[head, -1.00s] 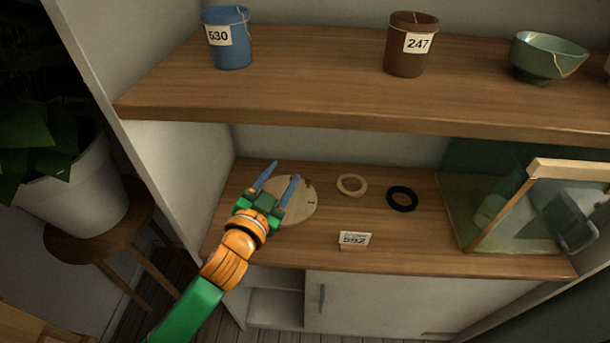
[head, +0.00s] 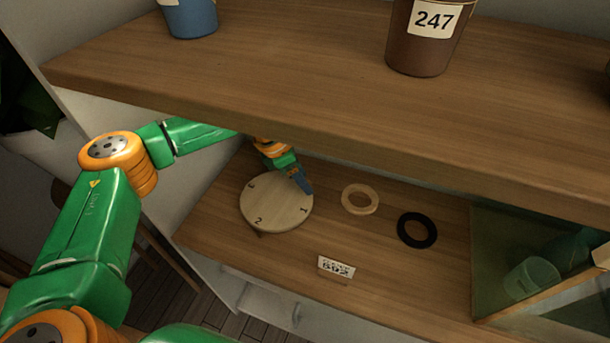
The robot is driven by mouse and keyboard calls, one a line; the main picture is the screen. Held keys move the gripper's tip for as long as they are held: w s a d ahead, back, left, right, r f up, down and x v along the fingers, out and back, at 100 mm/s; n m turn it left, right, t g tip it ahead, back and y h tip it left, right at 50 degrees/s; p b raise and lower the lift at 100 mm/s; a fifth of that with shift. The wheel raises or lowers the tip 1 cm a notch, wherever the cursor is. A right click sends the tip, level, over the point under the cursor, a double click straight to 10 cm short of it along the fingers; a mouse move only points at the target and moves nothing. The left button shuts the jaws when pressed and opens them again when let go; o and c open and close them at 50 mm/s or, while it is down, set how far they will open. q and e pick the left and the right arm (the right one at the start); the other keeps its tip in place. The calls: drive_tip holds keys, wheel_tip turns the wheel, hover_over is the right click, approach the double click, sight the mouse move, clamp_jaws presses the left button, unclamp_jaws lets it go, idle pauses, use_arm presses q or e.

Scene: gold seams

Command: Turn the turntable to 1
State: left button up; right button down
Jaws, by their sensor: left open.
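The turntable (head: 277,205) is a pale round wooden disc on the lower shelf. It carries a 1 at its right edge, a 2 at its front left and another mark, hard to read, at its back left. A small dark piece shows just under its front rim. My left gripper (head: 303,184) reaches in under the upper shelf, its blue fingers pointing down at the turntable's back right rim, near the 1. It is open; I cannot tell whether the fingers touch the disc. My right gripper is out of view.
A tan ring (head: 346,202) and a black ring (head: 401,230) lie right of the turntable. A 592 card (head: 336,267) stands in front. A glass case (head: 489,270) is at right. The upper shelf (head: 270,85) overhangs, bearing a blue pot (head: 190,20) and a brown 247 pot (head: 420,52).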

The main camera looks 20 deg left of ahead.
use_arm(q)
drive_tip(key=shift+w+d+f, duration=0.1)
drive_tip(key=shift+d+f, duration=0.05)
drive_tip(key=shift+f, duration=0.05)
clamp_jaws()
drive_tip(key=shift+r, duration=0.1)
idle(1.2)
